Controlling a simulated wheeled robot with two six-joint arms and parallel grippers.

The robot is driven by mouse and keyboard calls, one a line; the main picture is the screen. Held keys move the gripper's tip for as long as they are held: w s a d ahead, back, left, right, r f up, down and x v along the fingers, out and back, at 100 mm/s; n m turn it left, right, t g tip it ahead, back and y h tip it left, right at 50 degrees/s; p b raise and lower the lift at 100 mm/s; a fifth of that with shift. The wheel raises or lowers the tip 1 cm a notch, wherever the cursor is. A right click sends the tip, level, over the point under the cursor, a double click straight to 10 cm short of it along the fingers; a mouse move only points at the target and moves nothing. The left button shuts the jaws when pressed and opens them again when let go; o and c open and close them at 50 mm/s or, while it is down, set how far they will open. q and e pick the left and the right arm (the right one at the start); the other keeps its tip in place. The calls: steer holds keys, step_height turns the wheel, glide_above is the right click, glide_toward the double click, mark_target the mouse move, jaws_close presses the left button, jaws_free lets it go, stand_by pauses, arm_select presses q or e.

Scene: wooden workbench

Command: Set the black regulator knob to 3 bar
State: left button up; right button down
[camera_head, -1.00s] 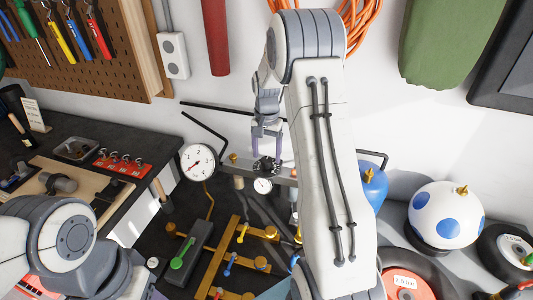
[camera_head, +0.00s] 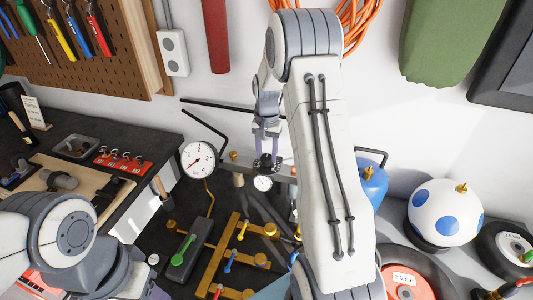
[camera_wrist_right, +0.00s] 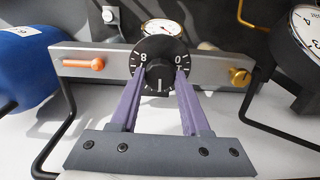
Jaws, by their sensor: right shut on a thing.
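The black regulator knob (camera_head: 265,165) sits on a grey metal bar (camera_head: 284,174) by the back wall. The right wrist view shows the knob (camera_wrist_right: 160,66) from nearby, with white scale marks, an 8 at its left and a 0 at its right. My right gripper (camera_head: 266,150) is shut on the knob, one purple finger on each side. A small white gauge (camera_head: 262,183) is next to the knob. A larger gauge (camera_head: 198,160) with a red needle stands to the left; its exact reading is too small to tell. Of my left arm only links show, at the lower left.
An orange lever (camera_wrist_right: 84,64) and a brass fitting (camera_wrist_right: 240,77) flank the knob on the bar. A blue tank (camera_head: 373,185) and a white ball with blue spots (camera_head: 445,214) stand to the right. Yellow pipework with coloured valves (camera_head: 232,250) lies in front.

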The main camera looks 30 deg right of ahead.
mark_target(267, 157)
steer(key=shift+n, duration=2.6)
steer(key=shift+c, duration=1.9)
jaws_free()
steer(key=shift+r, duration=0.15)
steer(key=shift+r, duration=0.3)
step_height(267, 157, up, 10)
steer(key=b, duration=0.2)
steer(key=shift+f, duration=0.15)
